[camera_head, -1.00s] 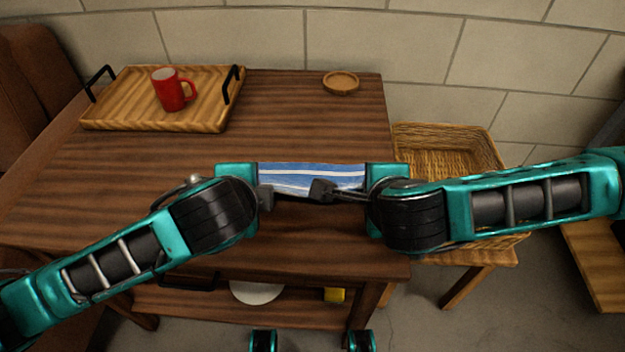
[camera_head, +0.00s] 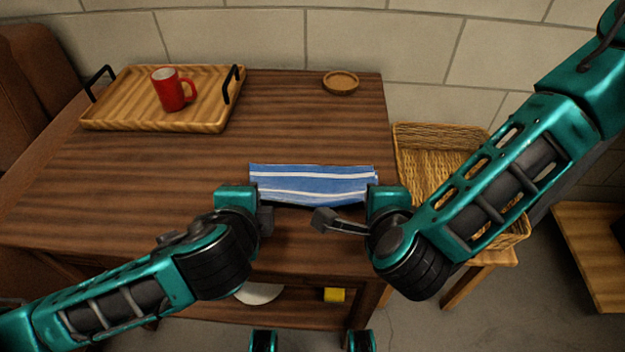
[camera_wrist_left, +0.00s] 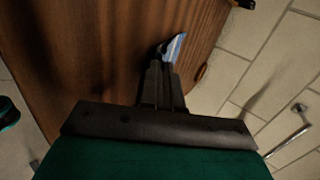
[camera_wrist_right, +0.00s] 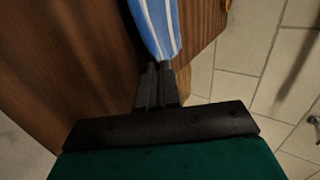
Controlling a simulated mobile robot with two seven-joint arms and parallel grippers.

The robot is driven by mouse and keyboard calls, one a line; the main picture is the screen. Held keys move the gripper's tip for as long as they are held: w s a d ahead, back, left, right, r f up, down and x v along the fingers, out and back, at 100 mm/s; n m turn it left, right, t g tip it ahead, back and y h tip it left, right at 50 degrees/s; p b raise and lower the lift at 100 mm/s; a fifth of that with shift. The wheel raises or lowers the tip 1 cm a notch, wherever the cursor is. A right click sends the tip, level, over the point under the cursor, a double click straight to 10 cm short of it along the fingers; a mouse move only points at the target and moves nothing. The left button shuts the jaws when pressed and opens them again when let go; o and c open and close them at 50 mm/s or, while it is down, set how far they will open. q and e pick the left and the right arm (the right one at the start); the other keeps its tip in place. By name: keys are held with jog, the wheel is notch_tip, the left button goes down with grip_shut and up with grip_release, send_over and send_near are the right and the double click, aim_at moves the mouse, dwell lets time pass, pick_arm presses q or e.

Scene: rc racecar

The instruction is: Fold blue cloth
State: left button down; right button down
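The blue cloth (camera_head: 312,182) with white stripes spans between my two wrists above the near right part of the table in the head view. My left gripper (camera_head: 262,215) is at the cloth's near left corner. In the left wrist view its fingers (camera_wrist_left: 163,70) are close together, with a small piece of cloth (camera_wrist_left: 175,46) at their tips. My right gripper (camera_head: 350,215) is at the near right corner. In the right wrist view its fingers (camera_wrist_right: 160,72) are together and the cloth (camera_wrist_right: 157,25) runs up to their tips. My wrists partly hide the grasp points.
The brown wooden table (camera_head: 150,185) carries a wooden tray (camera_head: 120,112) with a red mug (camera_head: 170,92) at back left and a small wooden bowl (camera_head: 341,84) at back right. A wicker basket (camera_head: 430,155) stands right of the table. The table's middle left is clear.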

dwell(0.3)
pick_arm(q)
jog(key=c, duration=1)
grip_release()
pick_arm(e)
jog(key=c, duration=1)
grip_release()
pick_arm(q)
jog(key=s+r, duration=0.4)
jog(key=r, duration=0.5)
pick_arm(e)
jog(key=s+r, duration=0.4)
jog(key=r, duration=0.5)
pick_arm(q)
jog(key=shift+s, duration=0.1)
